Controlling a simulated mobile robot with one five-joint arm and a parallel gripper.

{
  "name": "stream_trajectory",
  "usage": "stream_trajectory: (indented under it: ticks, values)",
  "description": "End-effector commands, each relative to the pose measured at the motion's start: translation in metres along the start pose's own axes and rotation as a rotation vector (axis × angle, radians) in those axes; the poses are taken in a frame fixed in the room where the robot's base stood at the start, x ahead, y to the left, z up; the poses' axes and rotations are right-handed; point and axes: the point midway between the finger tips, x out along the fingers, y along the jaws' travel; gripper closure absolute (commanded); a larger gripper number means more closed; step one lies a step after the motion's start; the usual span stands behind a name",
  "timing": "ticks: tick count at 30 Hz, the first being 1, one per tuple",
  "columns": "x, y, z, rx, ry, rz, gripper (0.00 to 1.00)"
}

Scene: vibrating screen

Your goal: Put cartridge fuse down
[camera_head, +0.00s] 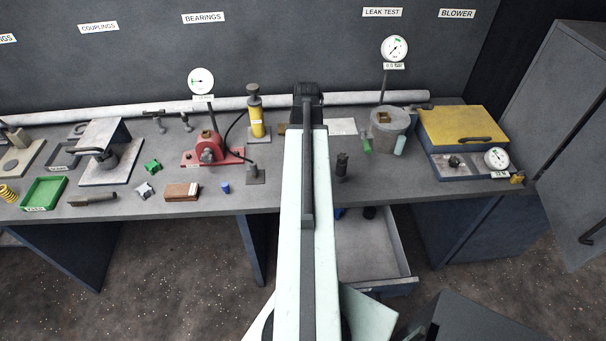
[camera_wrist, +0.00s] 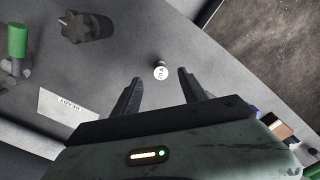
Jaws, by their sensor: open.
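In the wrist view a small cartridge fuse (camera_wrist: 160,71) with a pale, marked round end stands on the grey bench top (camera_wrist: 210,60). My gripper (camera_wrist: 160,76) is open, with one finger on each side of the fuse in the picture. A gap shows between the fuse and each finger, and nothing is held. In the head view my arm covers the fuse, and the tips of my gripper cannot be made out.
A dark knobbed part (camera_head: 342,166) stands right of my arm; it also shows in the wrist view (camera_wrist: 87,27). A white card (camera_head: 341,127) lies behind it. A grey pot (camera_head: 388,135) stands further right. An open drawer (camera_head: 402,240) juts out below the bench.

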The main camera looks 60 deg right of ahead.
Motion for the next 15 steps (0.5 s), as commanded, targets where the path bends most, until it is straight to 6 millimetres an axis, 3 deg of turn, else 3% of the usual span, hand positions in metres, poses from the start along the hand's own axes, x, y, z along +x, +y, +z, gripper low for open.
stream_trajectory:
  ticks: [3, 10, 15]
  values:
    - [0.022, 0.000, -0.001, 0.000, 0.000, 0.000, 0.49]
    - [0.027, -0.001, -0.003, 0.000, 0.000, 0.000, 0.49]
    - [0.054, 0.000, -0.009, 0.000, 0.000, 0.000, 0.49]
